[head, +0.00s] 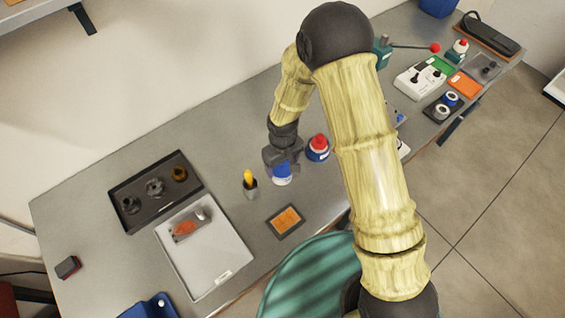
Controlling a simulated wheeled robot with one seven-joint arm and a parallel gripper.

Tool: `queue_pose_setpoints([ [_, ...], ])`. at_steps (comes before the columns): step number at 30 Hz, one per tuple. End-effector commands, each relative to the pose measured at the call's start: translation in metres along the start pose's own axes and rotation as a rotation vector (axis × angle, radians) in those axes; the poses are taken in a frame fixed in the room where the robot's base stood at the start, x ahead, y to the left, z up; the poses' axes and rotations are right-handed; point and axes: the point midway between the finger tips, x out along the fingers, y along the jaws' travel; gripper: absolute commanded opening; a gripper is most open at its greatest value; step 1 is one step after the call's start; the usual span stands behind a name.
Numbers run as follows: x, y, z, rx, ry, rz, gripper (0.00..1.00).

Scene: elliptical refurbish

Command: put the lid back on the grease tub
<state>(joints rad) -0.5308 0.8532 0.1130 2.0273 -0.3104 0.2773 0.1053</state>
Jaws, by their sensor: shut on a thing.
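My gripper (282,160) is above the bench, near the middle of the picture, pointing down. It is shut on a blue round lid (282,173). A little white shows at the lower edge of the blue, but the gripper covers much of this spot. I cannot tell whether the lid is touching a tub beneath it or which part is the grease tub. A small red-topped jar (318,148) with white and blue on its body stands just right of my gripper.
A framed orange pad (286,221) lies in front. A black tray (153,190) with several parts and a white tray (205,247) lie left. My arm hides part of the bench's right side.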

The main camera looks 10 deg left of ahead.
Motion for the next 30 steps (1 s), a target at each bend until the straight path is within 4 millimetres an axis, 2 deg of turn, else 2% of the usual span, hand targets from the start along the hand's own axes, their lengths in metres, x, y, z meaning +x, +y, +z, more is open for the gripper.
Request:
queue_pose_setpoints([
  [22, 0.0005, 0.0001, 0.0002, 0.0, 0.0, 0.0, 0.52],
  [23, 0.0005, 0.0001, 0.0002, 0.0, 0.0, 0.0, 0.77],
  [26, 0.0006, 0.0001, 0.0002, 0.0, 0.0, 0.0, 0.97],
  [30, 0.0006, 0.0001, 0.0002, 0.0, 0.0, 0.0, 0.99],
])
